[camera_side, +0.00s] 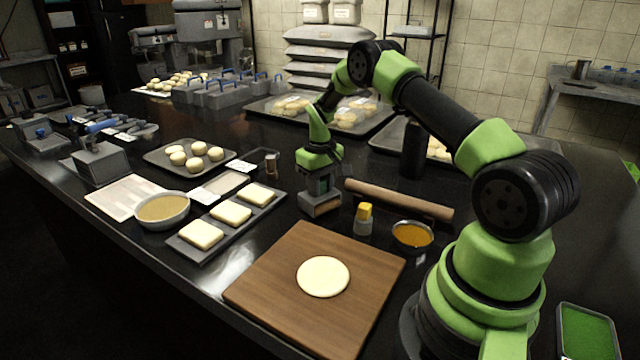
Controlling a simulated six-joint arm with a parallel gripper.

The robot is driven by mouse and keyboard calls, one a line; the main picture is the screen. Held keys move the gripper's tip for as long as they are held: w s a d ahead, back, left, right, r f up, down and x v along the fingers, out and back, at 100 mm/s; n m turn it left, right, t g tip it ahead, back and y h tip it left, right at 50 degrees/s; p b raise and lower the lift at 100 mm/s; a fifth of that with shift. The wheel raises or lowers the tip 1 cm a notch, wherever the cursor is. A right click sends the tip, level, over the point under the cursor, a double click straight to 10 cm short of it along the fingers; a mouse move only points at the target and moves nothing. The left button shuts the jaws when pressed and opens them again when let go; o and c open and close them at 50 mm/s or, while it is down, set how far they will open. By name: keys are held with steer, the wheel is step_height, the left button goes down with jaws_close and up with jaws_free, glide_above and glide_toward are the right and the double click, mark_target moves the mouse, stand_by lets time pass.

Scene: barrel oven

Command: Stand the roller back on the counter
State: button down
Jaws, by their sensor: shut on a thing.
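My gripper (320,187) points down just behind the wooden board. It is shut on the roller (322,207), a small grey piece with a tan, wood-coloured lower face. The roller hangs below the jaws, close above or touching the dark counter (215,295); I cannot tell which. The fingertips are small and partly hidden against the roller's grey top.
The wooden board (262,286) with a flat dough disc (323,277) lies in front. A long rolling pin (398,200), a yellow-topped shaker (363,219) and an orange-filled bowl (412,236) stand close on the right. A tray with dough squares (231,213) is left.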

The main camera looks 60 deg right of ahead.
steer(key=c, duration=0.8)
jaws_free()
steer(key=shift+r, duration=0.1)
step_height(320, 180, up, 9)
steer(key=shift+r, duration=0.1)
steer(key=s+a+r+t, duration=0.2)
steer(key=s+a+r, duration=0.1)
steer(key=a+r, duration=0.45)
steer(key=s+a+r+t, duration=0.25)
steer(key=a+r, duration=0.35)
steer(key=r, duration=0.3)
steer(key=s+a+t, duration=0.1)
steer(key=s+a, duration=0.2)
steer(key=s, duration=0.2)
steer(key=s+a+y, duration=0.1)
steer(key=s+a, duration=0.2)
steer(key=s, duration=0.2)
steer(key=s+a+r+t+y, duration=0.1)
steer(key=s+a, duration=0.2)
steer(key=s, duration=0.2)
steer(key=shift+s+a+t, duration=0.3)
steer(key=shift+s+t, duration=0.05)
steer(key=shift+s, duration=0.05)
